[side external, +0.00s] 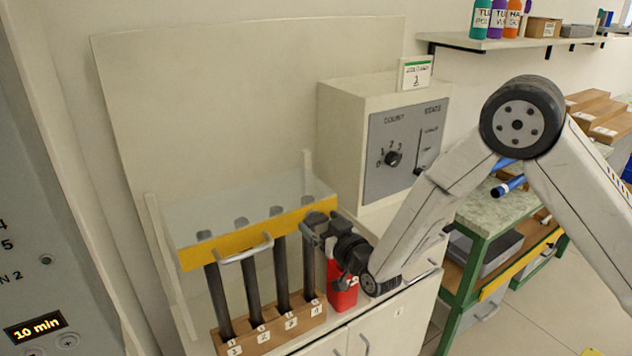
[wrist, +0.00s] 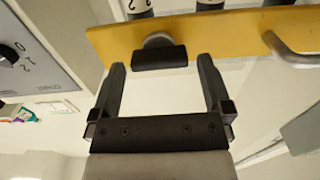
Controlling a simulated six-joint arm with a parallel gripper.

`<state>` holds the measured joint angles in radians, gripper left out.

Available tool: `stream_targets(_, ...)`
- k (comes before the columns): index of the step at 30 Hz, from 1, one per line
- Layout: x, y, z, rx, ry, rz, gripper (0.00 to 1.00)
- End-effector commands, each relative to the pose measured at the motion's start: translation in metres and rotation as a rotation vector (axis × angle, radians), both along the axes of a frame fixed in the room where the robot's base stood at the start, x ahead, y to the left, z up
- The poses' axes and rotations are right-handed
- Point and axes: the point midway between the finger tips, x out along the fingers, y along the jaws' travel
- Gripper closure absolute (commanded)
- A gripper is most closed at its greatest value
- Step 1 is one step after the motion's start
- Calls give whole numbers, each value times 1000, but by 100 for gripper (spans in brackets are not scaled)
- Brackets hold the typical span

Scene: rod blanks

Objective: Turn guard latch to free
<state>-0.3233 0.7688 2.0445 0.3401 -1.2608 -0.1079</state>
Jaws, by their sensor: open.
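The guard is a clear panel with a yellow bar (side external: 235,243) across the front of several dark rods. It also shows in the wrist view (wrist: 215,32). The latch (wrist: 160,56) is a black bar-shaped handle on a round grey boss on the yellow bar. In the wrist view it lies crosswise between my fingertips, with gaps at both sides. My gripper (wrist: 161,68) is open, one finger on each side of the latch. In the side view my gripper (side external: 315,229) is at the bar's right end and mostly hides the latch. Whether it touches cannot be told.
A silver handle (side external: 244,252) sticks out from the bar. The rods stand in a numbered wooden block (side external: 270,328). A red container (side external: 342,297) is below my gripper. A box with a count dial (side external: 393,158) stands behind. A green-framed bench (side external: 500,214) is at right.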

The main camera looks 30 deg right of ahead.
Motion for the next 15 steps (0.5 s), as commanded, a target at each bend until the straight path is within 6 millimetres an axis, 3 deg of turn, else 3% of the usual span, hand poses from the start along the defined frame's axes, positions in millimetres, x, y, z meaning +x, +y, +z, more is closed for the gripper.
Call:
stream_targets(6,11,-1,0,0,1,-1,0)
stream_targets(15,12,-1,0,0,1,-1,0)
